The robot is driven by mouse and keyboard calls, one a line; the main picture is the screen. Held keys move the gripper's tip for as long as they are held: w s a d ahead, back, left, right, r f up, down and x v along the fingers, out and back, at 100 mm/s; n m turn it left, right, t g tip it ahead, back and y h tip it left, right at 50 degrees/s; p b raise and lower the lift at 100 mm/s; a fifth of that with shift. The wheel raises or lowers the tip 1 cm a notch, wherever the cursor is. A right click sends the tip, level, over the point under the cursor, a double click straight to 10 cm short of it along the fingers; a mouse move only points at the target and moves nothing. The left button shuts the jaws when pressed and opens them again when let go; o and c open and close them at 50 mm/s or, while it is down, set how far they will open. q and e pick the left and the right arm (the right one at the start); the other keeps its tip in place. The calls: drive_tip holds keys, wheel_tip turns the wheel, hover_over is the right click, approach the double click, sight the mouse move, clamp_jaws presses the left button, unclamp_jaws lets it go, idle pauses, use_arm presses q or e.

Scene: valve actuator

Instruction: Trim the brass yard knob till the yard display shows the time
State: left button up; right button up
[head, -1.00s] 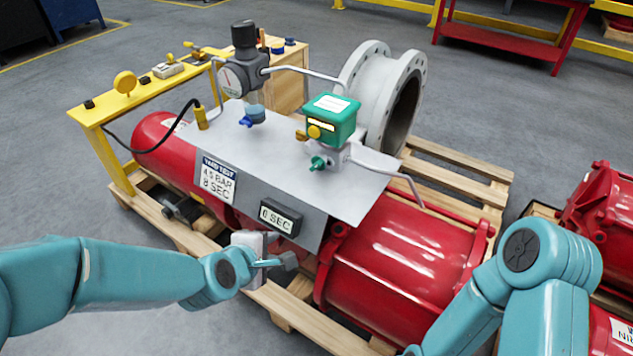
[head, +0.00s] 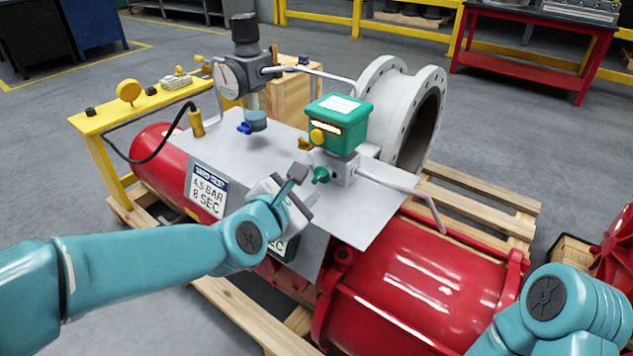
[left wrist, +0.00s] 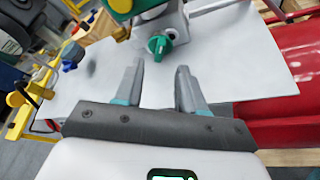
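The brass knob (head: 305,144) sits at the left of the valve block under the green box (head: 338,122). A green knob (head: 321,175) sticks out of the block's front; it also shows in the left wrist view (left wrist: 159,45). The display (head: 291,246) on the plate's front face is mostly hidden behind my left gripper. A sign (head: 207,190) beside it reads 4.5 BAR, 8 SEC. My left gripper (head: 297,174) is open and empty, just in front of the green knob; its spread fingers (left wrist: 160,72) point towards it. My right gripper is out of view; only its arm shows at lower right.
A gauge regulator (head: 233,75) with a blue knob (head: 256,120) stands at the left on the grey plate (head: 220,137). A bent metal pipe (head: 400,187) runs right from the valve block. A grey flanged pipe (head: 385,78) stands behind. The red cylinder (head: 425,275) fills the lower right.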

sight(319, 177)
use_arm(q)
drive_tip(key=x, duration=0.6)
drive_tip(key=shift+w+d+f, duration=0.1)
drive_tip(key=shift+w+f, duration=0.05)
drive_tip(key=shift+w, duration=0.1)
clamp_jaws()
